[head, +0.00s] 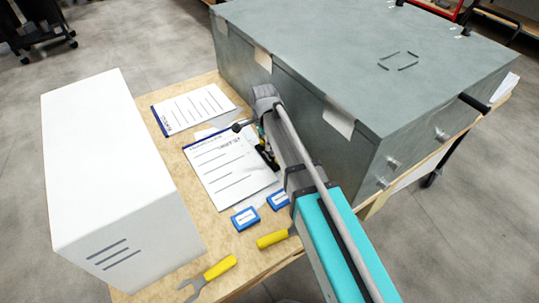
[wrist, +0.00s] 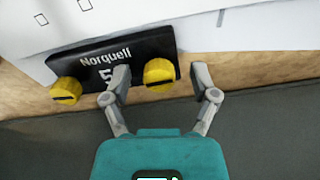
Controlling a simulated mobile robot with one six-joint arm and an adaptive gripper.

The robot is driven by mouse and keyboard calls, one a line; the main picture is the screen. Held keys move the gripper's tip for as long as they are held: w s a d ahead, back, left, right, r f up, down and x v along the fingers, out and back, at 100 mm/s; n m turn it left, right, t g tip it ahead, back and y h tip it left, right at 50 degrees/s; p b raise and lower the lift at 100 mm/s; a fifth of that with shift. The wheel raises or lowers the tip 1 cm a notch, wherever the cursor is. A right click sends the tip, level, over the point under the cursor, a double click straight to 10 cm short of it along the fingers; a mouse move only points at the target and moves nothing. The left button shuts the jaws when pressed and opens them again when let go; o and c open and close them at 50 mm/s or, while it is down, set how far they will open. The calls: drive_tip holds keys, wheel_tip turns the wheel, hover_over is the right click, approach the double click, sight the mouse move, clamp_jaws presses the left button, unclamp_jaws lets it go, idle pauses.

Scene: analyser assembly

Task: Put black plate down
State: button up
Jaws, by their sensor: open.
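In the wrist view, a black plate (wrist: 125,60) with the white word "Norquell" and a partly covered number lies at a slant across white paper and bare wooden tabletop. It carries two yellow knobs, one at its left end (wrist: 65,90) and one towards its right end (wrist: 158,73). My gripper (wrist: 160,77) is open, with its fingers apart on either side of the right knob. I cannot tell whether they touch it. The left finger covers part of the plate's lower edge. In the head view, my arm hides most of this spot.
A large grey cabinet (head: 370,60) stands right behind my gripper. A white box (head: 120,180) stands at the left of the wooden table (head: 215,250). Printed sheets (head: 230,168), blue small boxes (head: 245,219) and a yellow-handled wrench (head: 220,267) lie between.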

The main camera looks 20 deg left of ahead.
sight(268, 156)
clamp_jaws()
drive_tip(key=shift+r, duration=0.1)
idle(0.5)
wheel_tip(268, 156, up, 2)
drive_tip(key=p, duration=0.2)
drive_tip(key=shift+r+p, duration=0.25)
drive_tip(key=shift+p, duration=0.15)
drive_tip(key=s+d+r+p, duration=0.7)
drive_tip(key=s+r+p, duration=0.3)
drive_tip(key=s, duration=0.2)
drive_tip(key=shift+d+r, duration=0.15)
drive_tip(key=shift+d, duration=0.1)
